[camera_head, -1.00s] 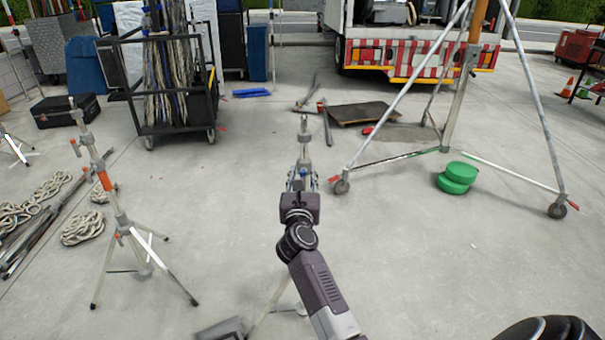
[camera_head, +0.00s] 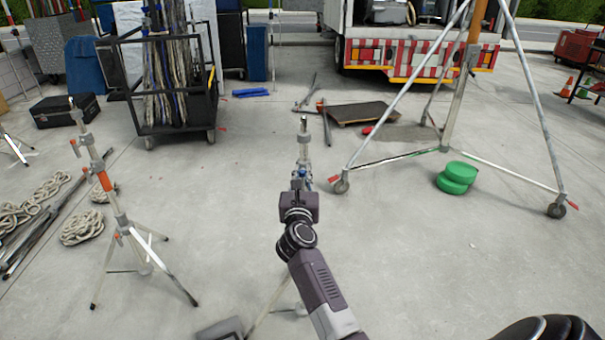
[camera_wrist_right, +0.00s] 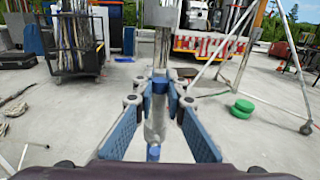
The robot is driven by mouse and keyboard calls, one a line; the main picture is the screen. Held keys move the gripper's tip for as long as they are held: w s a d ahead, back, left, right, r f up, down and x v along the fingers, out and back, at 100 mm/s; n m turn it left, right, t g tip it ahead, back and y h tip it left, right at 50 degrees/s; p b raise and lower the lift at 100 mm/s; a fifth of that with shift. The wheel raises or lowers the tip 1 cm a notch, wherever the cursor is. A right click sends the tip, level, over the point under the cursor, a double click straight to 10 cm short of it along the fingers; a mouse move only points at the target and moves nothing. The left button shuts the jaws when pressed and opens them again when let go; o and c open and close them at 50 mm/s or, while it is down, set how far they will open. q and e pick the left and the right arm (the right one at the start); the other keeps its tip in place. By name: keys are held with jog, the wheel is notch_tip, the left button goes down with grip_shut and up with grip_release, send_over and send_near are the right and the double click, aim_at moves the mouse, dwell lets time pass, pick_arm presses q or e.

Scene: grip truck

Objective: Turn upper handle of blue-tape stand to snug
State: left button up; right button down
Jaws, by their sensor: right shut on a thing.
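The blue-tape stand (camera_head: 304,150) stands upright ahead of me, its lower part mostly behind my right arm. In the wrist view its metal post (camera_wrist_right: 162,48) rises in the middle, with a blue band (camera_wrist_right: 160,85) at the fingertips and another blue patch (camera_wrist_right: 153,152) lower down. My right gripper (camera_head: 301,182) is at the stand's upper collar. In the wrist view its two blue-padded fingers (camera_wrist_right: 161,84) close in from both sides at the upper handle, which the fingers mostly hide. The handle's exact angle cannot be told. My left gripper is not in view.
An orange-taped stand (camera_head: 104,180) is at left, near rope coils (camera_head: 82,227) and poles. A large wheeled tripod stand (camera_head: 450,115) is at right, beside green round pads (camera_head: 456,177). A cable cart (camera_head: 173,90) and a truck (camera_head: 415,55) are behind.

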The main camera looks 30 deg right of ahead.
jog(key=n+p, duration=0.2)
jog(key=n, duration=0.1)
jog(key=shift+w+a+r+p, duration=0.1)
jog(key=shift+w+a+p, duration=0.1)
jog(key=shift+a+p, duration=0.2)
jog(key=shift+w+a+f+n+p, duration=0.4)
jog(key=shift+n+p, duration=0.65)
jog(key=shift+n, duration=1.4)
jog(key=shift+a+f+n+p, duration=0.1)
jog(key=shift+f+n+p, duration=0.75)
jog(key=shift+n, duration=1.55)
jog(key=shift+w+a+f+n+p, duration=0.25)
jog(key=shift+n+p, duration=1)
jog(key=shift+n, duration=1.2)
jog(key=shift+f, duration=0.1)
